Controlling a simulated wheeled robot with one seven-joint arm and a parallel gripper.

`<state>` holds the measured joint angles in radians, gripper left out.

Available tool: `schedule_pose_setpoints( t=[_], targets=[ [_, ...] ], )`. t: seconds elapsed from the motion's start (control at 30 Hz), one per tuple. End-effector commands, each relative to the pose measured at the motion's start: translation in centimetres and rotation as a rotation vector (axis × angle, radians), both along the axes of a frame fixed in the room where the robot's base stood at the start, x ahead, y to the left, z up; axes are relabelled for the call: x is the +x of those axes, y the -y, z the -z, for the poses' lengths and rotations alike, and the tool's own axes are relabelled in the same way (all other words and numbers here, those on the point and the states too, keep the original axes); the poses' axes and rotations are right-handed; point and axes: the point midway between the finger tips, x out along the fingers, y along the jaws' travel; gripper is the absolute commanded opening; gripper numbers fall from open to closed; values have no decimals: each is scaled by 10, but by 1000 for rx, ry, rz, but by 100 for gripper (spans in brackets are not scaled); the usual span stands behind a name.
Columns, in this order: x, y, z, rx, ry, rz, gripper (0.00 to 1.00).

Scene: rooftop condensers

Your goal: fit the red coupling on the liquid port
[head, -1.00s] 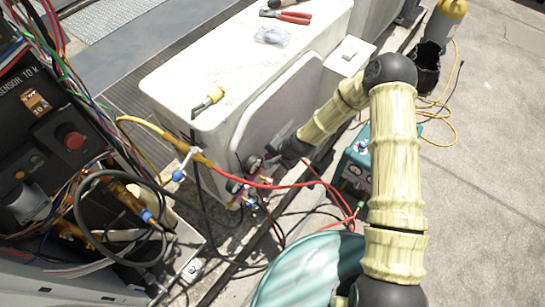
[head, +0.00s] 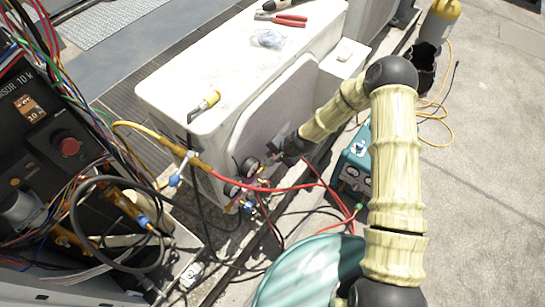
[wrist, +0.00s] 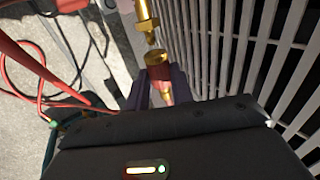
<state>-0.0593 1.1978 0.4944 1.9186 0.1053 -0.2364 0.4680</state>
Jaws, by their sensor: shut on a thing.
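In the wrist view, my gripper (wrist: 160,92) is shut on the red coupling (wrist: 159,74), which has a brass collar on top and red hose below it. A brass port (wrist: 147,22) stands just beyond the collar, slightly to the left and close to it. In the head view, my gripper (head: 272,150) is at the front lower side of the white condenser (head: 160,88), beside the gauges. The coupling and port are too small to make out there.
A gauge (head: 250,166) and red and black hoses hang by the condenser. Red-handled pliers (head: 290,20) and a plastic bag (head: 267,38) lie on its top. A teal machine (head: 355,165) stands right of it. A grille (wrist: 235,45) is close right of my gripper.

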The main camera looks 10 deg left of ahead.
Motion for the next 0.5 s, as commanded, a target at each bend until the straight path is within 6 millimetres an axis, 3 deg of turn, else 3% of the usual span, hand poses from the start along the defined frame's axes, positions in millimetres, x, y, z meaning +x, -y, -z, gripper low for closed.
schedule_pose_setpoints(
  t=[0.5],
  targets=[
    [16,6,0,1,1,0,0]
  ],
)
